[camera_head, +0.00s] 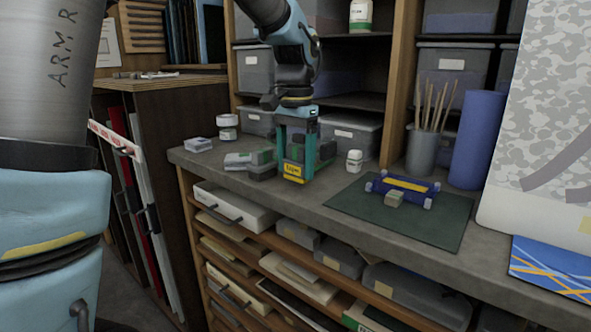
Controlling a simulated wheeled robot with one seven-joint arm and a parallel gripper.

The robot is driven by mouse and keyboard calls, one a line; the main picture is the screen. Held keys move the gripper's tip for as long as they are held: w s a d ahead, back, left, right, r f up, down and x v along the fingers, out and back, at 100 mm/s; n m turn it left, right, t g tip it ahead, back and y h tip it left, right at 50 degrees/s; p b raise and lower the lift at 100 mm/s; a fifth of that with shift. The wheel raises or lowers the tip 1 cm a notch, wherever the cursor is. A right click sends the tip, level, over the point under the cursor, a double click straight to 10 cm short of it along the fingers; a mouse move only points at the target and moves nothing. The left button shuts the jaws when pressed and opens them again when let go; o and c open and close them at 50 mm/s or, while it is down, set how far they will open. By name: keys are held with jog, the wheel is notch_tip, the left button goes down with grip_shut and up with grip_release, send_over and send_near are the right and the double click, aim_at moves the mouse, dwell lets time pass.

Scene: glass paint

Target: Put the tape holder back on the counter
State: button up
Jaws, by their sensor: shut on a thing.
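A dark tape holder (293,176) with a yellow label on its front is at the counter's left part. My gripper (297,150) comes down on it from above, with teal fingers on either side, and is shut on it. The holder looks upright and low over the grey counter (330,188); I cannot tell whether its base touches. The fingers hide part of it.
Grey-green blocks (250,163) lie close left of the holder. A small white jar (354,161) stands to its right. A green mat (440,222) bears a blue item (403,188). A brush cup (422,152) and blue roll (478,140) stand behind. Shelves with bins rise at the back.

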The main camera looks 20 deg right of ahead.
jog(key=shift+f, duration=0.9)
jog(key=shift+f, duration=0.15)
jog(key=o, duration=1.1)
